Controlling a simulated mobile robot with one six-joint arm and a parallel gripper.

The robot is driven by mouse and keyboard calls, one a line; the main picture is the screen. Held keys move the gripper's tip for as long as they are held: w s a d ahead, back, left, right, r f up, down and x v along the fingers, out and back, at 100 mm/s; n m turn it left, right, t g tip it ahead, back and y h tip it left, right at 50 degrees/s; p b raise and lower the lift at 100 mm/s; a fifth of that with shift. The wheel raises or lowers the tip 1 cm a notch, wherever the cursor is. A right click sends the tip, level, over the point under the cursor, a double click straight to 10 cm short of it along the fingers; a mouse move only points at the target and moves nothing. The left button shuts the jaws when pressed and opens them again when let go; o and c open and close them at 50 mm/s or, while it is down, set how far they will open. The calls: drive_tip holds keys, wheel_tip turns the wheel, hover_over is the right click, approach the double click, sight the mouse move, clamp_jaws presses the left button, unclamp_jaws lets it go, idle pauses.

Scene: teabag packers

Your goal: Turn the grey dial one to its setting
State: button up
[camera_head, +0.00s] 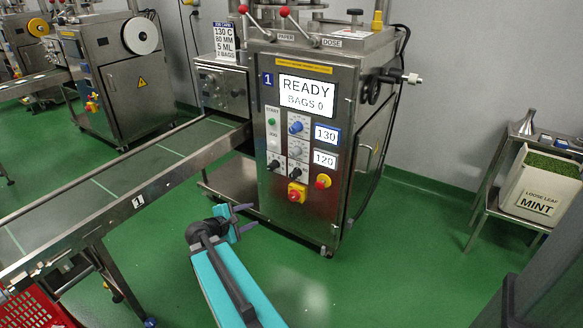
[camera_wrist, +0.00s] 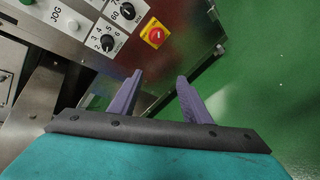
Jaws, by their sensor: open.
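The grey dial (camera_head: 296,150) sits on the front panel of packer 1, below a blue dial (camera_head: 297,127). The display (camera_head: 325,158) beside the grey dial reads 120; the one beside the blue dial (camera_head: 326,135) reads 130. My gripper (camera_head: 248,216) is open and empty, low in front of the machine and well below and left of the grey dial. In the wrist view my open fingers (camera_wrist: 159,77) point toward the lower panel, apart from it. Black numbered knobs (camera_wrist: 107,42) show there; I cannot make out the grey dial in that view.
A red stop button on yellow (camera_wrist: 155,33) lies ahead of my fingers. A conveyor (camera_head: 150,165) runs along the left. A card (camera_head: 226,45) lists 130 C, 80 MM, 5 ML. The screen (camera_head: 307,94) reads READY.

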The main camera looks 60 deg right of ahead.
drive_tip(key=d+r+n+h+b, duration=0.1)
drive_tip(key=d+r+h+b, duration=0.25)
drive_tip(key=d+r, duration=0.3)
drive_tip(key=n+h+b, duration=0.1)
drive_tip(key=h+b, duration=0.1)
drive_tip(key=b, duration=0.1)
approach(292, 155)
drive_tip(key=a, duration=0.3)
drive_tip(key=shift+w+a, duration=0.2)
drive_tip(key=d+b, duration=0.3)
drive_tip(key=d, duration=1)
drive_tip(key=shift+d+b, duration=0.3)
drive_tip(key=shift+d, duration=0.1)
